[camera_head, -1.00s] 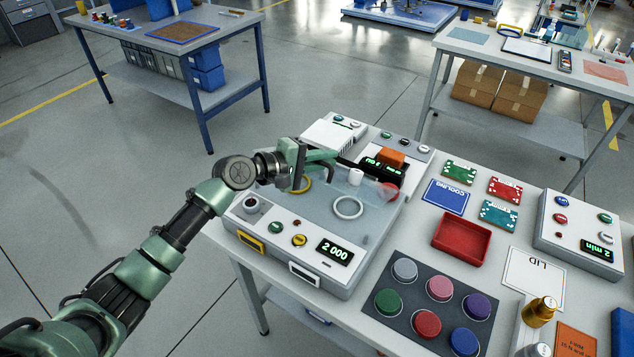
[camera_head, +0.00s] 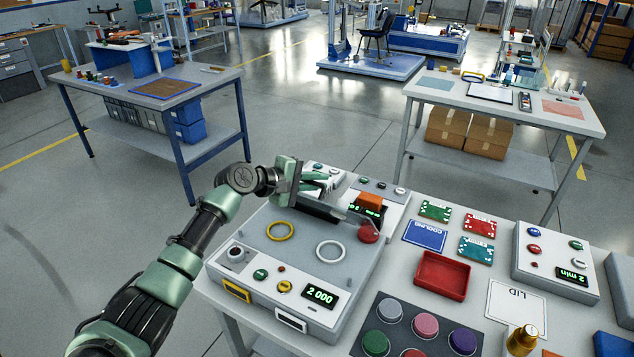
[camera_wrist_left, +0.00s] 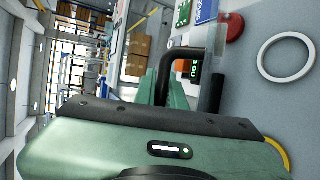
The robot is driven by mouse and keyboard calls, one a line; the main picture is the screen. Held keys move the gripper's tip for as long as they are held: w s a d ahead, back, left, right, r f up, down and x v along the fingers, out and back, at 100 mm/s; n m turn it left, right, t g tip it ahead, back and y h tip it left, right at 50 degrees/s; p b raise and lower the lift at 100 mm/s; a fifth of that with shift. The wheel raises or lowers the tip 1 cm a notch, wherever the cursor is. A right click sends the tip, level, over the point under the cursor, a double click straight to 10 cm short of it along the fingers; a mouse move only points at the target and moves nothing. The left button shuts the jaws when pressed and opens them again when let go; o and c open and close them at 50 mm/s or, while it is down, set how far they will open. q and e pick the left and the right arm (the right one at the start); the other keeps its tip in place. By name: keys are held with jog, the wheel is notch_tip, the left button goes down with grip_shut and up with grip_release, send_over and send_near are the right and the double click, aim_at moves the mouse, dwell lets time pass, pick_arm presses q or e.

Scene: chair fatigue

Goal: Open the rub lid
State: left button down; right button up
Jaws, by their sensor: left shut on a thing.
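The rub machine (camera_head: 333,299) is a pale grey box on the table with a yellow ring, a white ring and a "2 000" display on its front. Its clear lid (camera_head: 362,217) is hard to see; it stands raised at the back of the machine, leaving the rings uncovered. My left gripper (camera_head: 318,183) is above the back edge, shut on the black lid handle, which shows in the left wrist view (camera_wrist_left: 190,54). The fingers partly hide the handle. A red knob (camera_head: 368,234) sits at the machine's back right. My right gripper is out of view.
Behind the machine stand control boxes, with an orange block (camera_head: 370,200) on one. To the right are colored cards, a red tray (camera_head: 443,275), a button pad (camera_head: 400,311) and a "2 min" box (camera_head: 556,262). Open floor lies left of the table.

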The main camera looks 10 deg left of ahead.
pick_arm(q)
jog(key=shift+s+f, duration=0.25)
jog(key=shift+f, duration=0.35)
jog(key=c, duration=1.8)
grip_release()
jog(key=shift+o, duration=0.2)
